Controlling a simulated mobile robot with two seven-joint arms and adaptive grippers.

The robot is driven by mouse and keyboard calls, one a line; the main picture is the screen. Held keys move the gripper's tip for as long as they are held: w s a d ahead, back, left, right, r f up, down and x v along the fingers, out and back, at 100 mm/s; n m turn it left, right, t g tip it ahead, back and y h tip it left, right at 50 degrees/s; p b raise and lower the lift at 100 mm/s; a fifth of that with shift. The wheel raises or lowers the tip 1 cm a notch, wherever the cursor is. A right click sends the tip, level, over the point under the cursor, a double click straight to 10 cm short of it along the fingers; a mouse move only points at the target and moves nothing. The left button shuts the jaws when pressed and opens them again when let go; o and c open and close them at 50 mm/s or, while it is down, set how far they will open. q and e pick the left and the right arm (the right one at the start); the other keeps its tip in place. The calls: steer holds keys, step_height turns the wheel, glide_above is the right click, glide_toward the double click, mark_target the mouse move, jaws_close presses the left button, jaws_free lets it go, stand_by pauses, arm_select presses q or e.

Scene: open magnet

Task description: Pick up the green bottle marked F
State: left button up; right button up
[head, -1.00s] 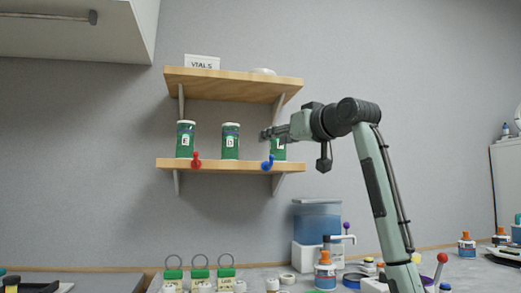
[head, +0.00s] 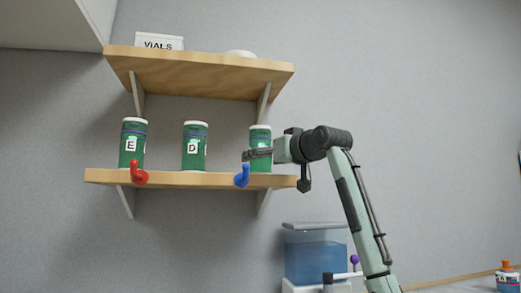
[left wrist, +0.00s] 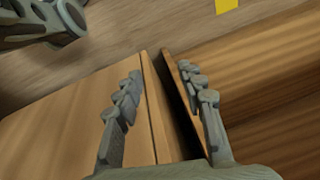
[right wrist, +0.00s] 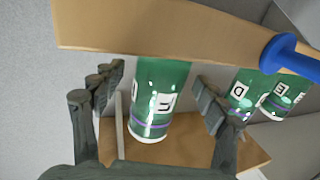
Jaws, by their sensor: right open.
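Three green bottles with white lids stand on the lower wooden shelf (head: 215,179). The left one is the bottle marked E (head: 131,148), and the middle one is the bottle marked D (head: 194,150). The right bottle (head: 260,134) has its label hidden by my right gripper (head: 252,154). In the right wrist view this bottle (right wrist: 160,82) stands between the open fingers of my right gripper (right wrist: 158,78); its letter is turned and hard to read. I cannot tell whether the fingers touch it. My left gripper (left wrist: 160,70) is open and empty above brown wooden surfaces.
A red hook (head: 138,173) and a blue hook (head: 242,177) stick out from the lower shelf's front edge. The upper shelf (head: 200,70) lies above the bottles and holds a VIALS sign (head: 159,42). A blue tank (head: 316,257) stands below right.

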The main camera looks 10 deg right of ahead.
steer(key=shift+x, duration=0.85)
arm_select(q)
steer(key=shift+s+a+f, duration=0.2)
steer(key=shift+s+f, duration=0.45)
steer(key=shift+f, duration=0.35)
arm_select(e)
steer(key=c, duration=1.6)
